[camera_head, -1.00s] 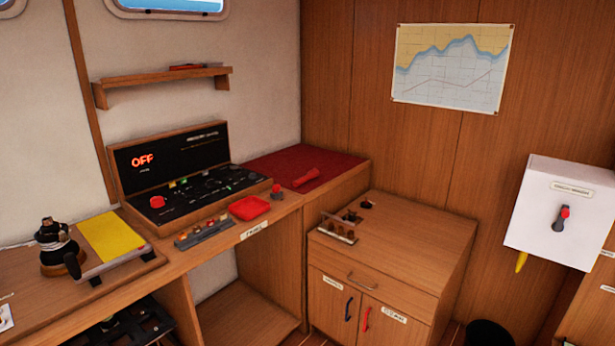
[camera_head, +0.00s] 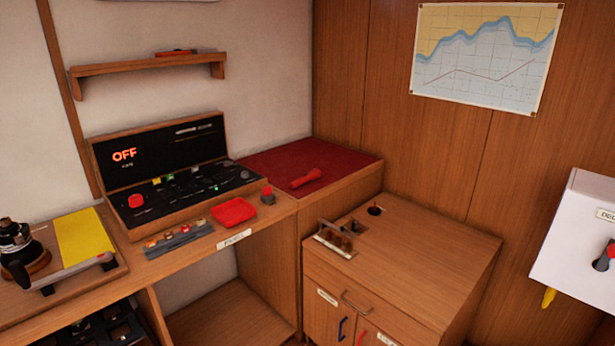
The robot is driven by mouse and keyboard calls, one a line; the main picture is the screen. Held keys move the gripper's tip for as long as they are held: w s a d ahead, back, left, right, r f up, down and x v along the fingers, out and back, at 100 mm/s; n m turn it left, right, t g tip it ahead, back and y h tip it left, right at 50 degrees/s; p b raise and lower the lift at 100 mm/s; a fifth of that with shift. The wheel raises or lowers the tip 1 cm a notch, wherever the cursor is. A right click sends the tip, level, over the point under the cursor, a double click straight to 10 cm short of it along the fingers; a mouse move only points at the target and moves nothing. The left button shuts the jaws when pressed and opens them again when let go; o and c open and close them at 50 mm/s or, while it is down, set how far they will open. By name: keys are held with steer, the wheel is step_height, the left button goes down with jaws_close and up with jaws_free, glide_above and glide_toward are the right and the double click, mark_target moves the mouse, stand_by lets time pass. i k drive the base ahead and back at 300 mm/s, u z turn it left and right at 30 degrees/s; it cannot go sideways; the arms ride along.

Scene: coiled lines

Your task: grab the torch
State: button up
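A red torch (camera_head: 305,178) lies on the dark red mat (camera_head: 262,163) at the back corner of the wooden counter. It lies on its side, slanting up to the right, and nothing covers it. My gripper is not in view, so its position and state do not show.
Left of the torch are a control panel (camera_head: 165,180) reading OFF, a red tray (camera_head: 233,212) and a red-topped knob (camera_head: 267,195). A lower cabinet (camera_head: 425,250) stands to the right, with a small rack (camera_head: 334,239) on top. A white box (camera_head: 580,240) hangs on the right wall.

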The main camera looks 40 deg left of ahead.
mark_target(314, 174)
steer(key=i, duration=1.1)
steer(key=u, duration=0.6)
steer(key=k, duration=0.25)
steer(key=u, duration=2.9)
